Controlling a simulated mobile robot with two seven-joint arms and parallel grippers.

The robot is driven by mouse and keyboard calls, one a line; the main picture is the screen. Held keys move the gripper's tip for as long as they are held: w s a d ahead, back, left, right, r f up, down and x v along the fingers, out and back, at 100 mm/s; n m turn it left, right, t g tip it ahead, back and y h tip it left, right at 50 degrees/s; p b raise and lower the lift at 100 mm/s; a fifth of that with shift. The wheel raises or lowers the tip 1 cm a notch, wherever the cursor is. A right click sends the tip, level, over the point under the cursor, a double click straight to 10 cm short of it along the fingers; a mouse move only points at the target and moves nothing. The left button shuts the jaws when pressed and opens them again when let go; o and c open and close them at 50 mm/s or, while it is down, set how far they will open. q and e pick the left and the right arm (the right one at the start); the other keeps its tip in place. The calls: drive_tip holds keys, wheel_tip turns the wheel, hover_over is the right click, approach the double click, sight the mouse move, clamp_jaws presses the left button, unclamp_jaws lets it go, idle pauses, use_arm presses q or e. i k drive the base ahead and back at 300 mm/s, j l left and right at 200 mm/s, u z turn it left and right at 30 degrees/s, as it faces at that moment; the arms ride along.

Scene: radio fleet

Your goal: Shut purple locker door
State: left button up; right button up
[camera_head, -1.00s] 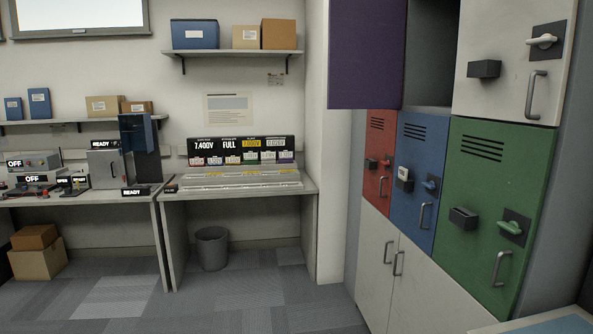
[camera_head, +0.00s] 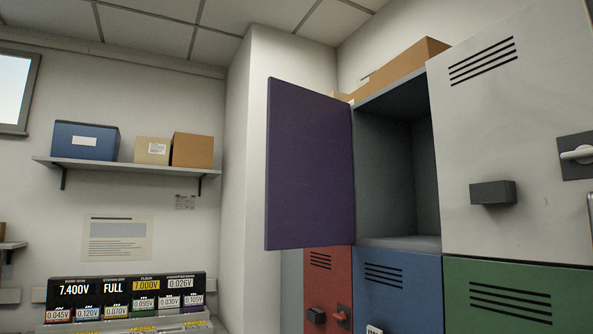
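The purple locker door (camera_head: 309,168) stands wide open, swung out to the left of its compartment. Its flat purple face is toward me, and no handle shows on it. The open locker compartment (camera_head: 398,175) to its right looks empty in the part that shows. Neither of my grippers is in the head view.
A closed white locker door (camera_head: 500,140) is right of the opening. Red (camera_head: 327,287), blue (camera_head: 392,290) and green (camera_head: 495,296) doors are closed below. A cardboard box (camera_head: 405,67) lies on top of the lockers. A wall shelf (camera_head: 125,170) with boxes is at left.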

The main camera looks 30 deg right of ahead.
sight(309, 202)
drive_tip(key=i+j+z, duration=0.1)
drive_tip(key=i+z, duration=0.15)
drive_tip(key=i, duration=0.3)
drive_tip(key=i+j+z, duration=0.3)
drive_tip(key=i, duration=0.3)
drive_tip(key=i+j+z, duration=0.15)
drive_tip(key=i+z, duration=0.15)
drive_tip(key=z, duration=0.15)
drive_tip(key=i+j+z, duration=0.25)
drive_tip(key=z, duration=0.2)
drive_tip(key=i+j+z, duration=0.2)
drive_tip(key=z, duration=0.25)
drive_tip(key=i+j+z, duration=0.15)
drive_tip(key=j+z, duration=0.55)
drive_tip(key=j, duration=0.15)
drive_tip(key=i+j+z, duration=0.1)
drive_tip(key=j+z, duration=0.2)
drive_tip(key=j, duration=0.15)
drive_tip(key=k+j+z, duration=0.1)
drive_tip(key=k+j, duration=0.15)
drive_tip(key=k, duration=0.15)
